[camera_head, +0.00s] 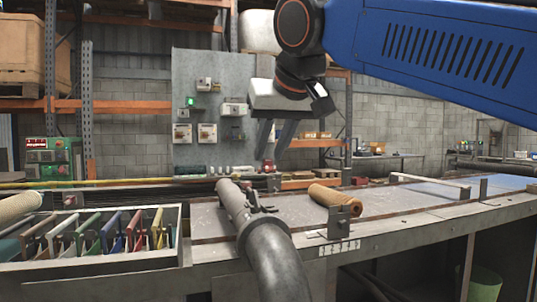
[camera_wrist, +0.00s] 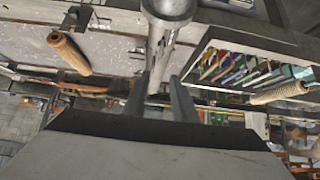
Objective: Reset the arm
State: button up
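My gripper (camera_head: 272,154) hangs above the workbench in the head view, its two fingers pointing down with a gap between them. It is open and nothing shows between the fingers in the head view. In the wrist view the fingers (camera_wrist: 158,90) are also apart, with the bench behind them. My blue arm link reaches in from the upper right. A brown mesh tube (camera_head: 330,194) lies on the bench, below and right of my gripper; it also shows in the wrist view (camera_wrist: 68,53), apart from the fingers.
A thick grey pipe (camera_head: 268,250) rises at the bench's front. A tray (camera_head: 100,275) of coloured-handled tools stands left, beside a paler tube (camera_head: 18,206). A small metal bracket (camera_head: 340,222) stands at the bench edge. A panel (camera_head: 215,75) with boxes stands behind.

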jog(key=s+d+f+g+h, duration=0.1)
jog(key=s+d+f, duration=0.1)
jog(key=d+f, duration=0.9)
jog(key=s+d+f+m+g, duration=0.1)
jog(key=s+d+f, duration=0.4)
jog(key=f, duration=0.6)
jog(key=s+d+f+m+g+h, duration=0.1)
jog(key=s+d+f, duration=0.4)
jog(key=f, duration=0.7)
jog(key=s+d+f+m, duration=0.1)
jog(key=s+d+f, duration=0.4)
jog(key=f, duration=0.7)
jog(key=shift+s+d+g+h, duration=0.15)
jog(key=shift+s+g+h, duration=0.2)
jog(key=shift+s, duration=0.3)
